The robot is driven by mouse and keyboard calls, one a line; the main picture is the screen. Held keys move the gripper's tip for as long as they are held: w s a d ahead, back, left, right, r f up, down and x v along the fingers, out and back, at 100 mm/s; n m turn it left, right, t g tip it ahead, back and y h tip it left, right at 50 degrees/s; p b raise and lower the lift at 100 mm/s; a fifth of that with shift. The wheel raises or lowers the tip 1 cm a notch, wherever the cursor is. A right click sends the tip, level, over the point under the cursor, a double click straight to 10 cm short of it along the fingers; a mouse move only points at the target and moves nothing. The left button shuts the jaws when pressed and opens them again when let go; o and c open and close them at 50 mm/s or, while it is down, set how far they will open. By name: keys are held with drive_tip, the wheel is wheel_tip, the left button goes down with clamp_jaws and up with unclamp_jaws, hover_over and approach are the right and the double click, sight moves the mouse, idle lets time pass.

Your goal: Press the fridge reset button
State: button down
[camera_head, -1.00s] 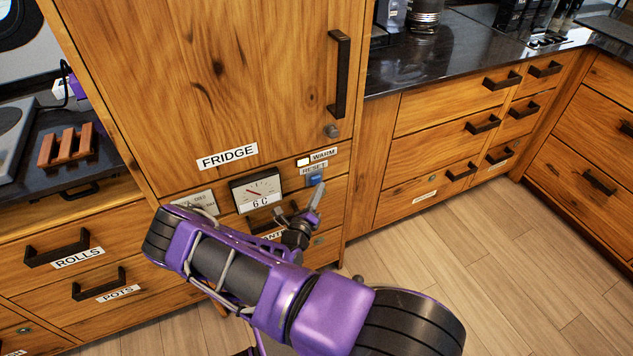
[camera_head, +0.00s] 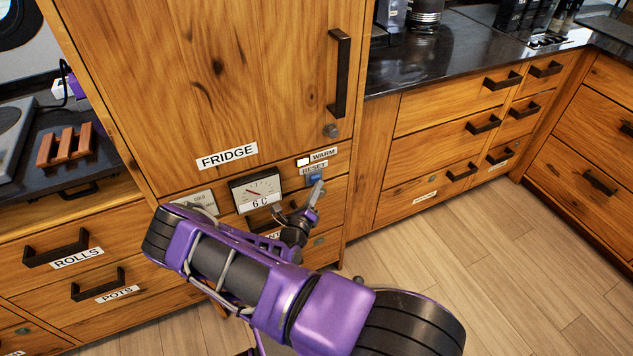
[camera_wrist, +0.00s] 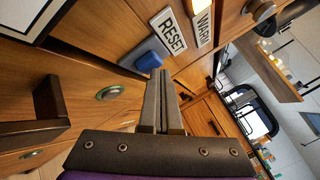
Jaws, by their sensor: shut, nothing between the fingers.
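The blue reset button (camera_head: 314,179) sits on the fridge's lower panel, just under the RESET label (camera_head: 313,169). In the wrist view the blue button (camera_wrist: 148,58) is beside the RESET label (camera_wrist: 168,32), just beyond my fingertips. My gripper (camera_head: 319,186) is shut and empty, its fingers pointing up at the button. In the wrist view the closed fingertips (camera_wrist: 160,74) are right by the button's lower edge and overlap it slightly. I cannot tell whether they touch it. The head view shows the fingers partly covering the button.
A lit white lamp (camera_head: 302,162) is next to the WARM label (camera_head: 323,155). A dial gauge (camera_head: 256,191) reading 6 C is left of the button. The fridge door handle (camera_head: 340,73) is above. A dark drawer handle (camera_wrist: 44,112) is left in the wrist view.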

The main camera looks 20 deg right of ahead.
drive_tip(key=shift+w, duration=0.25)
drive_tip(key=shift+s, duration=0.15)
idle(0.3)
drive_tip(key=shift+s+p, duration=0.3)
drive_tip(key=shift+s, duration=0.5)
drive_tip(key=s+p, duration=0.2)
drive_tip(key=s, duration=0.3)
drive_tip(key=shift+d, duration=0.1)
drive_tip(key=shift+r, duration=0.15)
idle(0.5)
